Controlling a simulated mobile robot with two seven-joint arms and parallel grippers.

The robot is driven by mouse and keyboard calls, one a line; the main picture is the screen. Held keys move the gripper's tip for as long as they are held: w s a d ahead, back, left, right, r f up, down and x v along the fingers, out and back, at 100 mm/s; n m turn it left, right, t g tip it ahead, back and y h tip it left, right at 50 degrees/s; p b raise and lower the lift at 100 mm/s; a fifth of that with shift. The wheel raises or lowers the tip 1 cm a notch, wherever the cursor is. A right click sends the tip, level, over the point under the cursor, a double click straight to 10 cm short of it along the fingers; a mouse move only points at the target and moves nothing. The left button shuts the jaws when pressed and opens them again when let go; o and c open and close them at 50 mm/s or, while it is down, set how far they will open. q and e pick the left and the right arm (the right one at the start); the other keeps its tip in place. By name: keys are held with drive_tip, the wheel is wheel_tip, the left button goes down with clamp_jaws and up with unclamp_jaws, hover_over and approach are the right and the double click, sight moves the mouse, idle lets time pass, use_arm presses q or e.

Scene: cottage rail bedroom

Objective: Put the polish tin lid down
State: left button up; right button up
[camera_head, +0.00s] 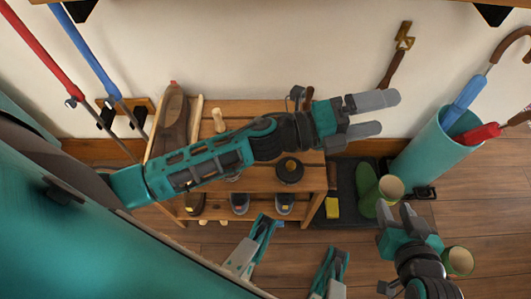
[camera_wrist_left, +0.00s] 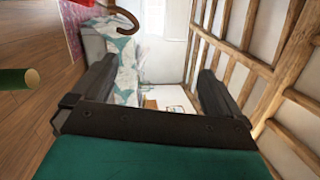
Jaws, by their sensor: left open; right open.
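A dark round tin-like disc (camera_head: 289,170) with a tan mark lies on the wooden shoe rack (camera_head: 262,107), below my left forearm in the head view. I cannot tell whether it is the polish tin, its lid, or both together. My left gripper (camera_head: 381,114) is open and empty, past the right end of the rack, near the wall. The left wrist view shows its fingers (camera_wrist_left: 150,88) apart with nothing between them. My right gripper (camera_head: 397,211) is open at the lower right, close to a green boot. My left arm hides part of the rack top.
A brown shoe (camera_head: 173,120) and brush (camera_head: 219,121) are on the rack, with more shoes below. Right of it are a dark tray (camera_head: 346,180), a yellow block (camera_head: 332,208), green boots (camera_head: 369,183) and a teal umbrella stand (camera_head: 428,150). Bare floor shows in front.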

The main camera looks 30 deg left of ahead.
use_arm(q)
drive_tip(key=s+a+f+n+t+y, duration=0.15)
drive_tip(key=a+f+n+y, duration=0.35)
drive_tip(key=n, duration=0.5)
drive_tip(key=a+f+n+t+y, duration=0.2)
drive_tip(key=a+n+y, duration=0.35)
drive_tip(key=n, duration=0.45)
drive_tip(key=s+a+f+n+g+y, duration=0.2)
drive_tip(key=s+a+f+n+g, duration=0.2)
drive_tip(key=s+f+n, duration=0.3)
drive_tip(key=shift+a+n, duration=0.3)
drive_tip(key=shift+a, duration=0.6)
